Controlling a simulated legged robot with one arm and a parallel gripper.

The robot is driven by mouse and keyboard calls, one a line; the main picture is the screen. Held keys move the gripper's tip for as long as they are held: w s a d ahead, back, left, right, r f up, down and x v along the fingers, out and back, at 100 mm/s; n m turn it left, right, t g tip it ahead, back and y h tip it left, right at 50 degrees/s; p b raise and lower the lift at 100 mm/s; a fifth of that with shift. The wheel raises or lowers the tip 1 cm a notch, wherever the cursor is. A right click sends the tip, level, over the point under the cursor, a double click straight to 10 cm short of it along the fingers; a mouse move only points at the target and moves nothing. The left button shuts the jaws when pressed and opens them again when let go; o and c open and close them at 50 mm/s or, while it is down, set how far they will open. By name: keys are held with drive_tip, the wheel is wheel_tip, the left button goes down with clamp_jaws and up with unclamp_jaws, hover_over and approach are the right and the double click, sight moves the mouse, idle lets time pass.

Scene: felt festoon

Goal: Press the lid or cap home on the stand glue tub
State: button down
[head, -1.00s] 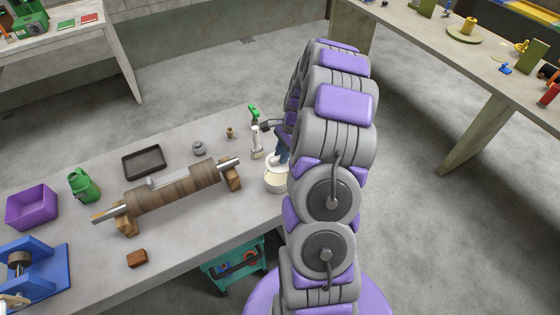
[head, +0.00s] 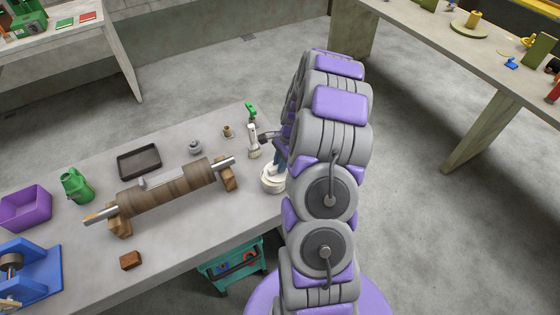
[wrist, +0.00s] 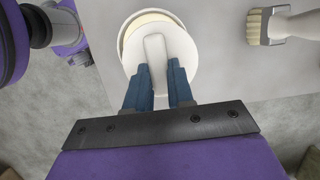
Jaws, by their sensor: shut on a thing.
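The white glue tub (head: 272,186) stands near the right edge of the bench, beside my arm. In the wrist view the tub (wrist: 122,40) shows as a pale rim with cream glue behind the white round lid (wrist: 178,52). The lid lies over most of the opening but sits off-centre, leaving a cream crescent at the far side. I cannot tell whether it touches the rim. My gripper (wrist: 160,78) has its blue fingers shut on the lid's raised white bar handle. In the head view my gripper (head: 281,160) is partly hidden by my arm.
A brush (wrist: 272,26) is close by on the right in the wrist view. A wooden roller (head: 165,192) on blocks, a dark tray (head: 139,162) and a brown block (head: 131,260) occupy the bench.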

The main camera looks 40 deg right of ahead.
sight(272, 171)
drive_tip(key=a, duration=0.3)
drive_tip(key=shift+a+r, duration=0.1)
drive_tip(key=shift+r, duration=0.25)
drive_tip(key=shift+s+d+f+p, duration=0.1)
drive_tip(key=shift+d+f+p, duration=0.1)
drive_tip(key=shift+d, duration=0.8)
drive_tip(key=shift+d+f+p, duration=0.1)
drive_tip(key=shift+d+f, duration=0.1)
drive_tip(key=shift+d, duration=0.75)
drive_tip(key=shift+a+r, duration=0.25)
drive_tip(key=shift+a, duration=0.6)
drive_tip(key=shift+d, duration=0.35)
drive_tip(key=shift+a+r+p, duration=0.15)
drive_tip(key=shift+a+p, duration=0.3)
drive_tip(key=shift+a, duration=0.45)
drive_tip(key=shift+d, duration=0.1)
drive_tip(key=shift+d, duration=0.2)
